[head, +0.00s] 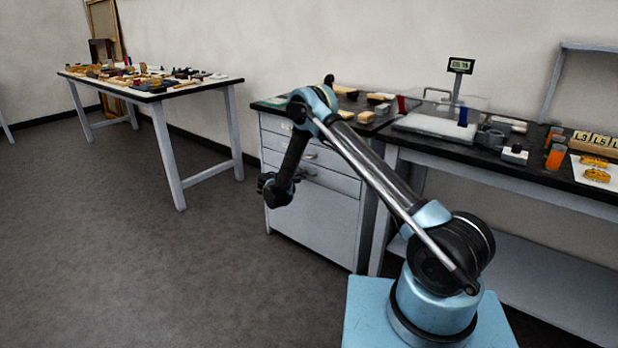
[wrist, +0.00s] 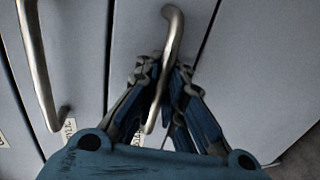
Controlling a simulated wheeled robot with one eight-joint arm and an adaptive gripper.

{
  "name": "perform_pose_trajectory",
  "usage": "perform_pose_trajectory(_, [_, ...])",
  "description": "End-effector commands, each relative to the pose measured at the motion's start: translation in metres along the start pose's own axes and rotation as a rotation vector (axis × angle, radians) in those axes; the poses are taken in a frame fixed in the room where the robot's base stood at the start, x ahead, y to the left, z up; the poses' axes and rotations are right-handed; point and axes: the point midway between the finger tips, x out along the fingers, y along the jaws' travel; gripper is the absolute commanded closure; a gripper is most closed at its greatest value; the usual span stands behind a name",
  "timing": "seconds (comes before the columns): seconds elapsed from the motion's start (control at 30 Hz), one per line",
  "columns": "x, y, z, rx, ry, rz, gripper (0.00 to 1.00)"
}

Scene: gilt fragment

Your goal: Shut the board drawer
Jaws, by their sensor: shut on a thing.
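A grey drawer cabinet (head: 318,205) stands under the left end of the dark bench, its drawer fronts stacked. In the head view my gripper (head: 272,188) is at the cabinet's front left, with my arm crossing in front of part of it. In the wrist view my gripper (wrist: 164,72) is shut on a curved metal drawer handle (wrist: 174,24), one finger on each side. The held handle is on the middle of the drawer fronts (wrist: 130,45) in the wrist view. I cannot read which label marks the board drawer, or tell how far that drawer stands out.
A second drawer handle (wrist: 38,65) is left of my gripper in the wrist view. The bench (head: 480,160) right of the cabinet carries a balance (head: 440,122) and small jars. A table (head: 150,92) with many small objects stands at the left. The floor between is clear.

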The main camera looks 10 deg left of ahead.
Motion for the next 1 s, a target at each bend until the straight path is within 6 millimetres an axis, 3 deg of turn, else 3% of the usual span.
perform_pose_trajectory(0.33, [-0.005,-0.002,-0.007,-0.002,0.011,-0.001,1.0])
perform_pose_trajectory(0.4, [-0.006,-0.002,-0.007,-0.002,0.011,-0.001,0.83])
perform_pose_trajectory(0.77, [-0.009,-0.002,-0.008,-0.003,0.012,0.0,0.83])
perform_pose_trajectory(1.0, [-0.035,-0.001,-0.008,-0.003,0.014,0.0,0.83])
